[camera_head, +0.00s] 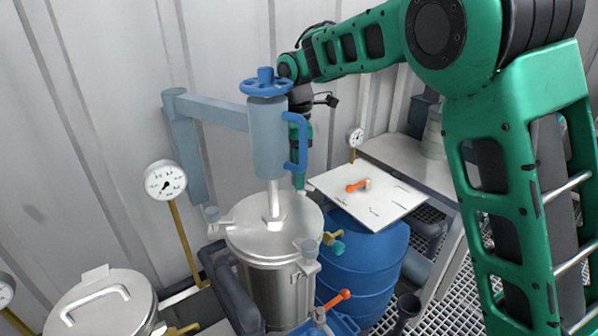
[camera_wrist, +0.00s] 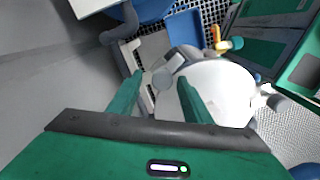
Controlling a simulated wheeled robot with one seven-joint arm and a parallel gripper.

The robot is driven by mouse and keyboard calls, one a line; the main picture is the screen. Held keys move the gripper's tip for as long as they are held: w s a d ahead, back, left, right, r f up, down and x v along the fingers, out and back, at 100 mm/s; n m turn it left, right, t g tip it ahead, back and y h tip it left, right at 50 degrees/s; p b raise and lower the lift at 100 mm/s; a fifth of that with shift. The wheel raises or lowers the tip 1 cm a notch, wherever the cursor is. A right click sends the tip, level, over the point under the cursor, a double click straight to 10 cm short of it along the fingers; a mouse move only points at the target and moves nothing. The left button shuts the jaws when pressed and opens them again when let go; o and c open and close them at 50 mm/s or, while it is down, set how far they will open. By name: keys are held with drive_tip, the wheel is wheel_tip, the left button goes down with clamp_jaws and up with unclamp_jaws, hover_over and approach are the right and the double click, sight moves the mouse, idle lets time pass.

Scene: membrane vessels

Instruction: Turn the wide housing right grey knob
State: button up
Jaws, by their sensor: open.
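The wide steel housing (camera_head: 268,238) stands upright in the middle of the head view, under a blue-grey column. One grey knob (camera_head: 212,214) is at its left rim and another grey knob (camera_head: 309,248) is at its right front rim. My gripper (camera_head: 299,183) points down behind the column, at the back right of the lid, partly hidden by the column and its blue handle. In the wrist view my gripper (camera_wrist: 160,79) is open. A round grey knob (camera_wrist: 163,79) shows between the fingers, beside the white lid (camera_wrist: 222,92). I cannot tell which knob this is, or any contact.
A blue drum (camera_head: 366,262) stands right of the housing, with a white board (camera_head: 390,205) above it. A second steel vessel (camera_head: 98,308) is at lower left. A blue handwheel (camera_head: 266,87) tops the column. An orange-handled valve (camera_head: 333,300) is in front.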

drive_tip(key=shift+r, duration=0.1)
drive_tip(key=c, duration=1.1)
drive_tip(key=shift+o, duration=0.2)
drive_tip(key=shift+d, duration=0.1)
